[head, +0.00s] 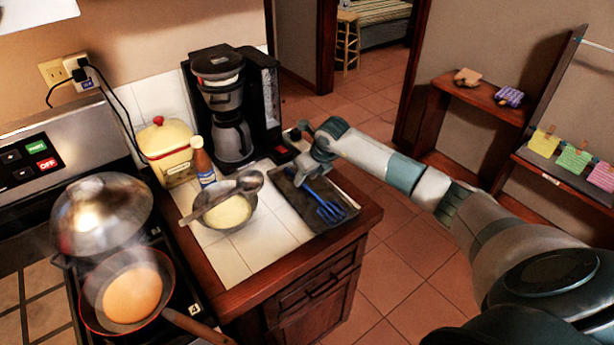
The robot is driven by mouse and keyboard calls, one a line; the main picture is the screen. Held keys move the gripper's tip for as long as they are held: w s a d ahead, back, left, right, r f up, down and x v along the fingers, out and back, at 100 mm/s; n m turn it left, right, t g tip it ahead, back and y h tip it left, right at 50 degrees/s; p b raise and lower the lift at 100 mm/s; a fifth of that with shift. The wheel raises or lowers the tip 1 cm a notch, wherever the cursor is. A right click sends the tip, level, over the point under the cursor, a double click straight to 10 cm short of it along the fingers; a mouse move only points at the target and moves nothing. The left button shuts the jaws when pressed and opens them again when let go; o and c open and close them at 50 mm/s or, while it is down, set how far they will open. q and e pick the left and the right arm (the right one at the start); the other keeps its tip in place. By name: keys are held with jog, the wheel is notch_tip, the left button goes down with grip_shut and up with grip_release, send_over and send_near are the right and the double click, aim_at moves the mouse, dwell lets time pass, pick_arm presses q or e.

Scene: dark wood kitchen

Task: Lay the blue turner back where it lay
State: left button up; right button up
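The blue turner (329,209) is at the dark grey mat or tray (345,195) on the right end of the tiled counter. Its slotted head points toward the front right, and its handle runs back up under my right gripper (303,178). My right gripper reaches in from the right and is right at the handle. Its fingertips are small and partly hidden, so I cannot tell whether they are closed on the handle or whether the turner rests fully on the mat. My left gripper is not in view.
A bowl of pale batter (228,213) with a metal ladle (249,182) across it stands left of the mat. Behind are a sauce bottle (203,163), a yellow canister (167,152) and a coffee maker (232,110). A steaming pan (166,309) sits on the stove.

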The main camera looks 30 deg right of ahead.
jog(key=shift+r, duration=0.15)
jog(key=shift+s+r+b, duration=0.3)
jog(key=shift+r+b, duration=0.1)
jog(key=shift+r, duration=0.15)
jog(key=b+v, duration=0.5)
jog(key=v, duration=1.1)
jog(key=shift+f, duration=0.1)
